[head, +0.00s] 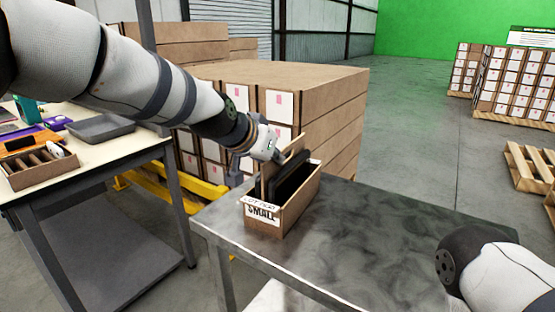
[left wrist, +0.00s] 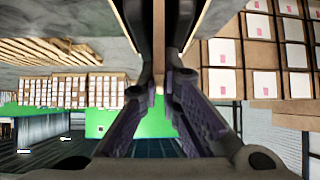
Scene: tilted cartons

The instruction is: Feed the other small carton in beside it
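An open brown carton box (head: 283,221) with a "SMALL" label stands on the dark metal table. A thin brown small carton (head: 296,148) stands tilted in it, its top above the rim, between dark upright shapes (head: 291,182) that I cannot identify clearly. My left gripper (head: 259,164) is at the box's far left side. In the left wrist view its fingers (left wrist: 163,98) close in on either side of a thin brown edge (left wrist: 159,45), with dark shapes flanking it. The contact is partly hidden. My right gripper is outside the views.
The metal table (head: 370,235) is clear right of the box. Stacked cartons (head: 310,85) rise close behind it. A left workbench (head: 110,155) holds a grey tray (head: 100,128) and a slotted box (head: 40,172). My right forearm shows at lower right.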

